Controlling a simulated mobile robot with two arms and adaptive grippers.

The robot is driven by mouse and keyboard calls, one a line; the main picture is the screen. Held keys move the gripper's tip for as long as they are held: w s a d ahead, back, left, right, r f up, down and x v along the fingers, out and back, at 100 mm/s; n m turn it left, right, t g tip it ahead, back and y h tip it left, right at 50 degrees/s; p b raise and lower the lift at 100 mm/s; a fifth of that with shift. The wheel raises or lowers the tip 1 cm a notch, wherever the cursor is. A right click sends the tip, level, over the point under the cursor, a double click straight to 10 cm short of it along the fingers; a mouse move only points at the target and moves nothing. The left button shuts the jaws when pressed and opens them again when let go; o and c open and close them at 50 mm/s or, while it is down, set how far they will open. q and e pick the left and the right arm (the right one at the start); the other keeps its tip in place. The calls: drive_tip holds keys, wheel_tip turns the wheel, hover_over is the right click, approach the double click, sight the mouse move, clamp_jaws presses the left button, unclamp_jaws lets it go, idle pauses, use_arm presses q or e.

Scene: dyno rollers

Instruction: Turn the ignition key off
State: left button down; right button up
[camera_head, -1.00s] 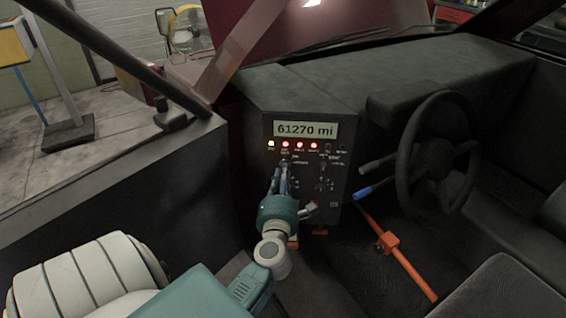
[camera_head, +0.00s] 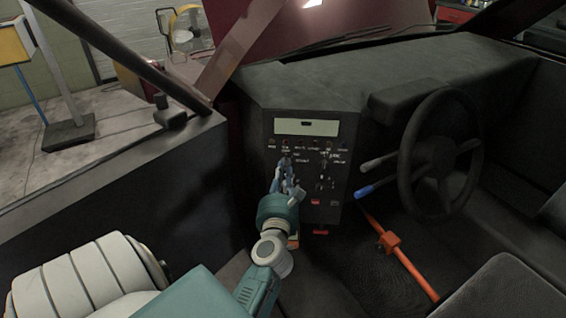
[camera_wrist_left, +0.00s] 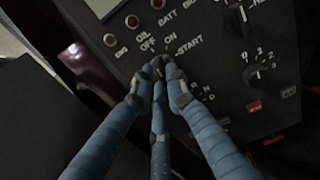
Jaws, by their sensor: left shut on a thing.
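My left gripper (camera_head: 286,168) reaches up to the dark control panel (camera_head: 343,150). It also shows in the left wrist view (camera_wrist_left: 157,76), with its blue fingers closed together at the switch marked OFF, ON and START. The gripper is shut on the ignition key (camera_wrist_left: 157,63), which is mostly hidden between the fingertips, so its exact angle cannot be told. The panel's display (camera_head: 306,127) is pale, with only a small dark mark on it. The row of indicator lamps (camera_head: 315,142) below the display looks dark or only faintly red. My right gripper is not in view.
Right of the panel are the steering wheel (camera_head: 438,155), a blue-tipped lever (camera_head: 366,192) and an orange lever (camera_head: 390,242). In the left wrist view, a numbered knob (camera_wrist_left: 262,76) and red buttons lie right of the fingers. The dashboard top (camera_head: 330,85) is clear.

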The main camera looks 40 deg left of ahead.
use_arm(q)
drive_tip(key=shift+n, duration=0.3)
idle(0.4)
drive_tip(key=c, duration=1.7)
unclamp_jaws()
wheel_tip(320, 180, up, 10)
drive_tip(key=shift+f, duration=0.1)
